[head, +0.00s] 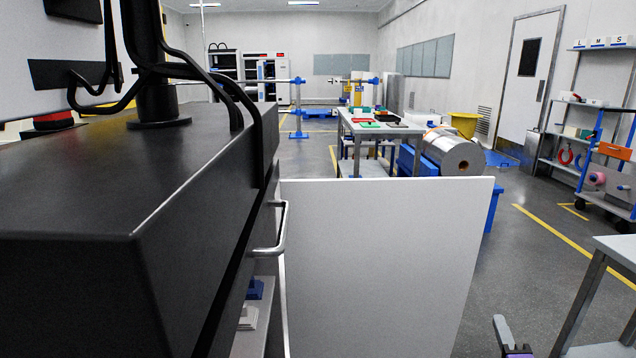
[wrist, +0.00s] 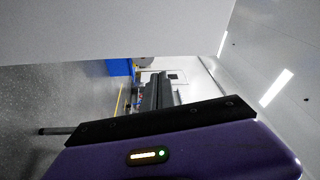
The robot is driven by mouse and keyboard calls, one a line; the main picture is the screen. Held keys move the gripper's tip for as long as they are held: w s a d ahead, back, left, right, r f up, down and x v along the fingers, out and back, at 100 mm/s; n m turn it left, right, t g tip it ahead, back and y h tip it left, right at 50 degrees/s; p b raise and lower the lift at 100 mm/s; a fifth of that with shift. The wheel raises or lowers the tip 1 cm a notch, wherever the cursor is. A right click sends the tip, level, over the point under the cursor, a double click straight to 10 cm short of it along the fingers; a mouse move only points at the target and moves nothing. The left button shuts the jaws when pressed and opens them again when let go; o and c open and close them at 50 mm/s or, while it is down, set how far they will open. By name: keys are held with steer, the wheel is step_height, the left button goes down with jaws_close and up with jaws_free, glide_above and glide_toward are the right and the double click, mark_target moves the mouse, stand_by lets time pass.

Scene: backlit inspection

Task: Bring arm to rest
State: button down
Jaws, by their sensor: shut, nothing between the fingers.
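My gripper (wrist: 163,78) shows in the wrist view beyond its purple body, with its dark fingers together and nothing between them. It is shut and empty. A large pale panel spans the top of the wrist view, apart from the fingers in the picture. In the head view only a small purple and grey part of my arm shows at the bottom edge, right of the white door; the rest of the arm is out of frame.
A black-topped cabinet (head: 110,170) fills the left. Its white door (head: 380,270) stands open, with a metal handle (head: 272,240) beside it. A grey table (head: 620,250) stands at the right. A worktable (head: 375,130) and metal roll (head: 452,152) stand farther back.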

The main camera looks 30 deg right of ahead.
steer(key=s+a+n+t+y, duration=0.2)
steer(key=s+a+n+y, duration=0.1)
steer(key=a+n, duration=0.8)
steer(key=s+a+n+t+y, duration=0.1)
steer(key=s+a+n+y, duration=0.4)
steer(key=a, duration=1)
steer(key=s+a+n+g+y, duration=0.1)
steer(key=s+a+n+y, duration=0.3)
steer(key=a, duration=0.4)
steer(key=s+a+n+y, duration=0.1)
steer(key=s+a+n, duration=0.3)
steer(key=s+a, duration=0.35)
step_height(320, 180, up, 19)
steer(key=a+p, duration=0.1)
steer(key=p, duration=1.7)
steer(key=shift+w+n+g+p, duration=0.2)
steer(key=shift+n+g+p, duration=0.1)
steer(key=shift+p, duration=0.1)
steer(key=shift+a, duration=0.1)
